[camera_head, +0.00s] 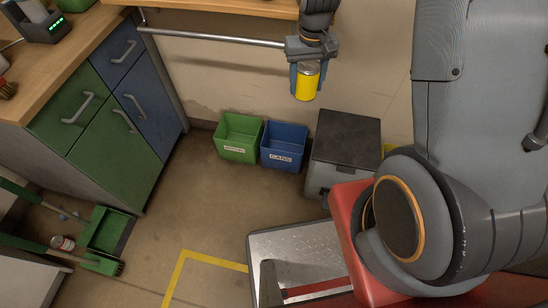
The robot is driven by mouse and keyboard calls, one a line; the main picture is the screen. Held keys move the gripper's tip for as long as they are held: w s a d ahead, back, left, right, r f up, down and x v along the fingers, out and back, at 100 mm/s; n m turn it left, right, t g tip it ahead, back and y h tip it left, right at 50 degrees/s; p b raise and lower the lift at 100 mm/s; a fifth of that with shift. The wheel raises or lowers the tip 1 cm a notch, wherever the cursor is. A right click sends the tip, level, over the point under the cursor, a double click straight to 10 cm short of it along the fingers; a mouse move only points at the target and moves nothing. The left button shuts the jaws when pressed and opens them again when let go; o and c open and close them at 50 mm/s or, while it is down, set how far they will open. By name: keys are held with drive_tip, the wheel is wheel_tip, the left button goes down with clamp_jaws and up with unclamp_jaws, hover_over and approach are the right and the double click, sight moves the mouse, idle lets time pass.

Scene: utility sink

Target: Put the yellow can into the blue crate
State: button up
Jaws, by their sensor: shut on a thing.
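The yellow can (306,85) is held upright in my gripper (306,75), which points down with its jaws shut on the can's sides. The can hangs in the air in front of the wall. The blue crate (284,160), with a white label reading CANS, stands on the floor below the can and a little to its left in the picture. The crate's visible inside looks empty. My gripper is well above the crate and apart from it.
A green crate (239,151) stands left of the blue one, and a grey bin with a dark lid (346,140) stands right. A metal rail (215,38) runs along the wall. A dustpan (105,231) and a fallen can (62,243) lie at lower left.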

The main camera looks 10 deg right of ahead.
drive_tip(key=w+f+b, duration=0.3)
drive_tip(key=f+b, duration=1.2)
drive_tip(key=f, duration=0.1)
drive_tip(key=w+f+b, duration=0.3)
drive_tip(key=f+b, duration=1.1)
drive_tip(key=f, duration=0.1)
drive_tip(key=w+f+b, duration=0.3)
drive_tip(key=f+b, duration=1.2)
drive_tip(key=f, duration=0.1)
drive_tip(key=w+f+m+b, duration=0.1)
drive_tip(key=w+f+m, duration=0.9)
drive_tip(key=w+f, duration=0.5)
drive_tip(key=f+b, duration=0.2)
drive_tip(key=f, duration=0.3)
drive_tip(key=f+b, duration=0.3)
drive_tip(key=f, duration=0.3)
drive_tip(key=shift+s+d+f, duration=0.1)
drive_tip(key=shift+s+d, duration=0.1)
drive_tip(key=shift+f, duration=0.2)
drive_tip(key=o, duration=1.1)
drive_tip(key=shift+r, duration=0.1)
wheel_tip(320, 180, up, 12)
drive_tip(key=p, duration=0.5)
drive_tip(key=shift+r+p, duration=0.15)
drive_tip(key=shift+p, duration=0.25)
